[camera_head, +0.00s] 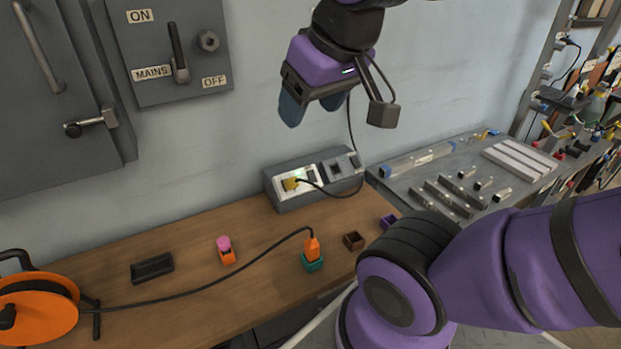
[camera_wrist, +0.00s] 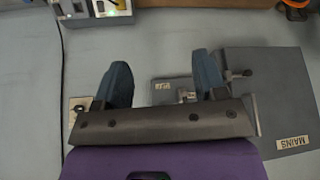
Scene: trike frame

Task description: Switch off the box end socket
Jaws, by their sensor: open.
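A grey socket box (camera_head: 312,178) stands on the bench against the wall. Its left socket plate (camera_head: 296,183) holds a yellow plug (camera_head: 291,184) and shows a small green light. A second grey socket plate (camera_head: 341,168) is at its right end. I cannot read the switch positions at this size. In the wrist view, the box's lit plate (camera_wrist: 98,10) shows at the top left. My gripper (camera_head: 314,104) is open and empty, in the air above the box, near the wall. Its blue fingers also show in the wrist view (camera_wrist: 162,68), apart from the box.
A mains switch box (camera_head: 205,50) with its lever up hangs on the left wall. A black cable (camera_head: 351,130) runs from the box up behind my gripper. An orange cable reel (camera_head: 35,308), orange plug (camera_head: 312,250) and small blocks lie on the bench (camera_head: 200,290).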

